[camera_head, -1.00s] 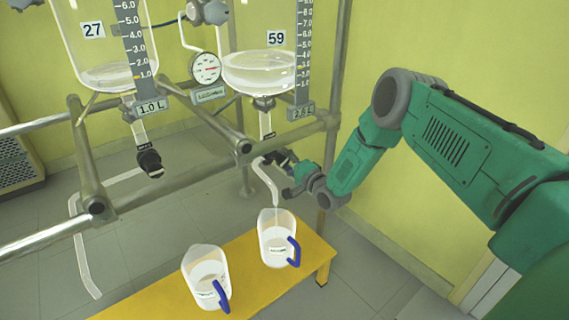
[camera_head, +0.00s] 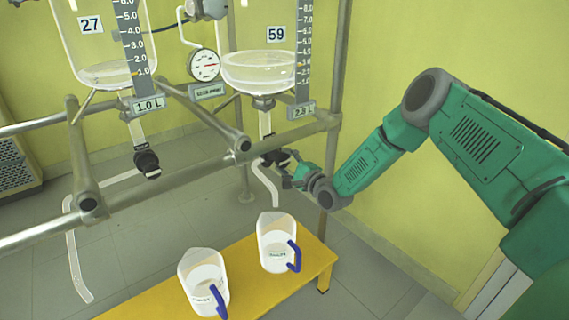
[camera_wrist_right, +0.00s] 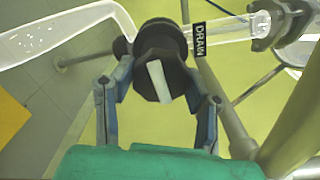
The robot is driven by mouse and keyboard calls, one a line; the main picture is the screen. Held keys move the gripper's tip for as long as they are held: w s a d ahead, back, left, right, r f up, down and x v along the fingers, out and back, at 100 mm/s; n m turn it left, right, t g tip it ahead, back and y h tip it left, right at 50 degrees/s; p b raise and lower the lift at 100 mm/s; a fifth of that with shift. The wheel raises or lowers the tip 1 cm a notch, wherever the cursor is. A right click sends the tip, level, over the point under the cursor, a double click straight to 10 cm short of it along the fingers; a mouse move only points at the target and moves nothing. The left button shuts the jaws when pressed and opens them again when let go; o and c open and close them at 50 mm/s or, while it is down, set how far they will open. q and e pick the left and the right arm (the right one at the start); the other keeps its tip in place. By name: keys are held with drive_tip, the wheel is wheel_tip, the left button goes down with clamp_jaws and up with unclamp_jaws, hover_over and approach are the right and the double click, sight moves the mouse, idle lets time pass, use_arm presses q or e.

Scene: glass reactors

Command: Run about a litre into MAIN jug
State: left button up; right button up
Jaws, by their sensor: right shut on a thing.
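My right gripper (camera_head: 284,166) is shut on the black drain valve knob (camera_wrist_right: 150,58) under reactor 59 (camera_head: 256,72). In the right wrist view its fingers (camera_wrist_right: 158,92) straddle the knob, whose white pointer lies across the DRAIN pipe. Reactor 59 holds clear liquid; its display (camera_head: 301,111) reads 2.8 L. The drain tube (camera_head: 267,182) ends above the right jug (camera_head: 272,230), with no stream visible. That jug and the left jug (camera_head: 199,266) have blue handles and some liquid inside. Their labels are too small to read surely. My left gripper is out of view.
Both jugs stand on a yellow bench (camera_head: 246,274). Reactor 27 (camera_head: 70,45), displaying 1.0 L, has its own black valve (camera_head: 148,163) and drain tube (camera_head: 75,260) at left. Metal frame rails (camera_head: 190,163) cross in front of the reactors.

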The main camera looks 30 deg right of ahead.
drive_tip(key=shift+s+f, duration=0.2)
drive_tip(key=shift+f, duration=0.3)
drive_tip(key=o, duration=1.2)
drive_tip(key=shift+c, duration=0.2)
drive_tip(key=shift+r, duration=0.2)
drive_tip(key=shift+w, duration=0.1)
drive_tip(key=shift+r, duration=0.1)
drive_tip(key=s+d, duration=0.1)
drive_tip(key=s, duration=1.1)
